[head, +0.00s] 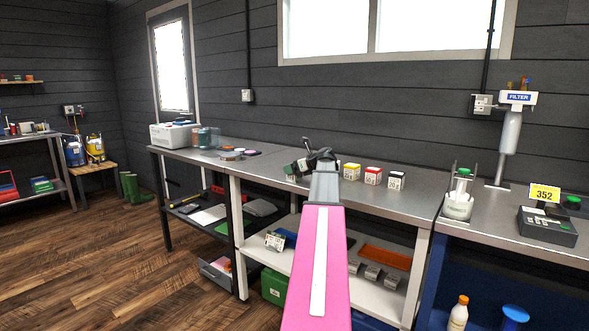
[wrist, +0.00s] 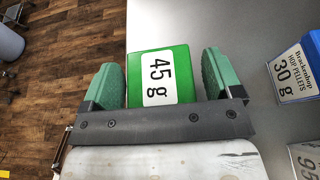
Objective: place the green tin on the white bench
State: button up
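The green tin (wrist: 177,84) has a white "45 g" label on its top and shows in the wrist view between the two green fingers of my gripper (wrist: 165,80). A narrow gap shows between the tin and the right finger; the left finger is very close to it, and I cannot tell whether they touch. In the head view my gripper (head: 318,156) is over the grey top of the white-framed bench (head: 232,232), with the tin mostly hidden. Its bottom is hidden, so I cannot tell whether it rests on the top.
A blue "30 g" box (wrist: 297,75) shows in the wrist view. A dark-framed table (head: 185,146) adjoins at left, a filter counter (head: 480,219) at right.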

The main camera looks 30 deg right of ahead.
jog(key=shift+s+r, duration=0.15)
jog(key=shift+r, duration=0.05)
jog(key=v, duration=1.1)
jog(key=shift+s+d+r, duration=0.15)
jog(key=shift+s+d, duration=0.1)
